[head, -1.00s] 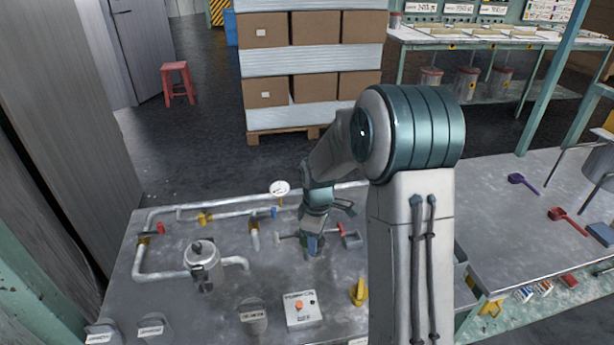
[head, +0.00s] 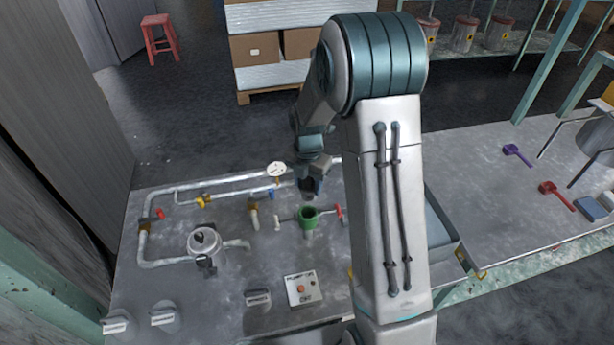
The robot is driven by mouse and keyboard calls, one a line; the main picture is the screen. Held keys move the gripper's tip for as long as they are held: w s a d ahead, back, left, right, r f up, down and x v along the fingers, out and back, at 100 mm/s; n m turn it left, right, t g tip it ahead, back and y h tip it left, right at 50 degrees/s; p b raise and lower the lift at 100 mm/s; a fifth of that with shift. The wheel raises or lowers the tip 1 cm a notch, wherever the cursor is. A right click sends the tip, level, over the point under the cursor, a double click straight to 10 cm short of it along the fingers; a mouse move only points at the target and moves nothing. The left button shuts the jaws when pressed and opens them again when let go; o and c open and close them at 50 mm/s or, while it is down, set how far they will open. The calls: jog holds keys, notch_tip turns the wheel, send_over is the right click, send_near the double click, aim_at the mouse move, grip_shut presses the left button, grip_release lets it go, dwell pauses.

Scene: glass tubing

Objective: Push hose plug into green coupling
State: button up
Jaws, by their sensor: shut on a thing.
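The green coupling (head: 308,216) stands upright on the metal bench, with its round open mouth facing up. My gripper (head: 311,188) is just behind and above it in the picture, apart from its mouth as far as I can see. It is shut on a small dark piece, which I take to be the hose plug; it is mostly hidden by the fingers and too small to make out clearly.
A pipe with a red handle (head: 339,211) runs beside the coupling. A button box (head: 302,290) is in front. Bare bench lies between.

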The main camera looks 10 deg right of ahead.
aim_at(308, 197)
dwell(0.4)
jog(key=shift+f+b, duration=2.2)
jog(key=shift+f, duration=0.75)
jog(key=shift+f+b, duration=1.5)
jog(key=shift+f, duration=0.75)
jog(key=o, duration=1.2)
jog(key=shift+r, duration=0.15)
notch_tip(308, 197, up, 14)
jog(key=shift+f+p, duration=0.15)
jog(key=shift+p, duration=0.3)
